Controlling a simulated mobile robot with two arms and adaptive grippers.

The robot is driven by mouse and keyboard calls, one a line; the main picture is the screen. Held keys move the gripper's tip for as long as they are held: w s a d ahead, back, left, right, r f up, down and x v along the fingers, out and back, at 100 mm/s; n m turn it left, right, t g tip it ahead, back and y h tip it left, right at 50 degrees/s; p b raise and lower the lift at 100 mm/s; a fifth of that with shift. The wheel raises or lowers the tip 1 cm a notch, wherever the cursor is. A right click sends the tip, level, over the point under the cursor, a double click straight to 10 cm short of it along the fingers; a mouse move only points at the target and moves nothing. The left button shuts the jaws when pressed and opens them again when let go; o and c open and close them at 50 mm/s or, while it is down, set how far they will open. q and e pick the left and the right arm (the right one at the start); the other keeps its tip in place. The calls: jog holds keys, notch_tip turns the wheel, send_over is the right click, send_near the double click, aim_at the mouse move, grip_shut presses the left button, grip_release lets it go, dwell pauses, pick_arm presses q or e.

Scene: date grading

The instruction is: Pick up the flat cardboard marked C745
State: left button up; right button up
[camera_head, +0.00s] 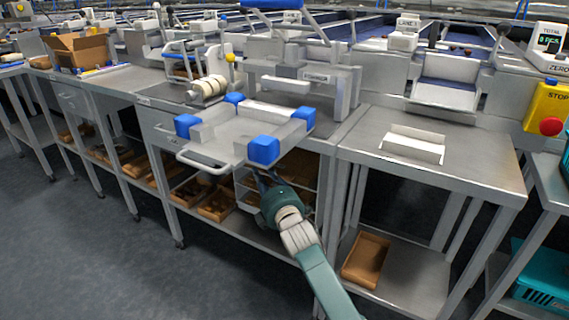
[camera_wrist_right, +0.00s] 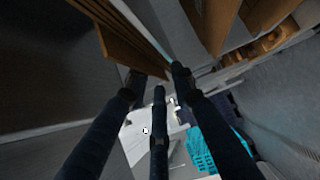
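My right gripper (camera_head: 266,178) reaches into a grey compartmented rack (camera_head: 297,163) under the bench in the head view. In the right wrist view its dark fingers (camera_wrist_right: 158,80) are spread apart. Flat brown cardboard sheets (camera_wrist_right: 110,38) stand close together at the upper left of that view. The end of one sheet comes down between the fingertips. I cannot tell whether the fingers touch it. No C745 marking is readable in either view. My left gripper is not in view.
A machine with a metal tray and blue corner blocks (camera_head: 263,149) overhangs the rack. Brown trays (camera_head: 216,204) lie on the lower shelf to the left, and another tray (camera_head: 366,258) lies to the right. Bench legs flank my arm. The floor in front is clear.

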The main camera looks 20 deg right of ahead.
jog(key=shift+w, duration=0.25)
grip_shut()
jog(key=shift+s, duration=0.1)
